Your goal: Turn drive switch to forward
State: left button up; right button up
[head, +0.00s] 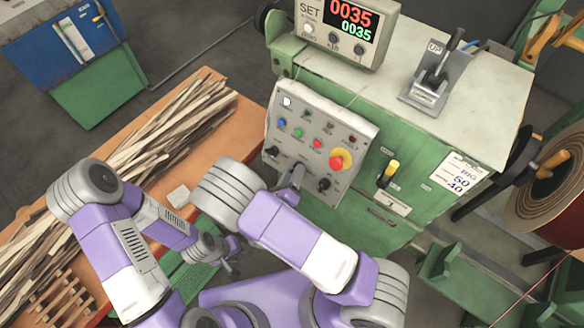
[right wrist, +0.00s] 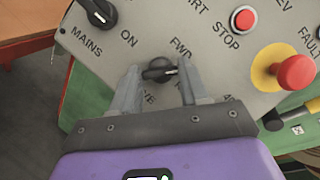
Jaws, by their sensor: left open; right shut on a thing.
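The drive switch (right wrist: 158,71) is a black rotary knob on the grey control panel (head: 353,127), with FWD lettering above it in the right wrist view. Its handle lies nearly level in that view, a light mark toward its right end. My right gripper (right wrist: 160,78) is shut on the knob, a finger at each side, and partly covers the lettering below. In the head view my right gripper (head: 296,178) is at the panel's lower edge and hides most of the knob. My left gripper (head: 232,260) is open and empty, low, away from the panel.
A MAINS knob (right wrist: 97,12) lies left of the drive switch. Another black knob (head: 323,185) and a red emergency button (head: 337,162) lie right. An orange bench (head: 240,130) with wooden strips stands left of the green machine (head: 430,150).

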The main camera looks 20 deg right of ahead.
jog(key=shift+d+r+n+g+y+p, duration=0.1)
jog(key=shift+n+g+y+p, duration=0.45)
jog(key=shift+n+p, duration=1.35)
jog(key=shift+r+n+g+y+p, duration=0.1)
jog(key=shift+n+g+y+p, duration=0.15)
jog(key=shift+n+y+p, duration=1.05)
jog(key=shift+n+h+p, duration=0.4)
jog(key=shift+n+h, duration=0.05)
jog(key=shift+n, duration=0.35)
jog(key=o, duration=1.1)
jog(key=shift+c, duration=0.2)
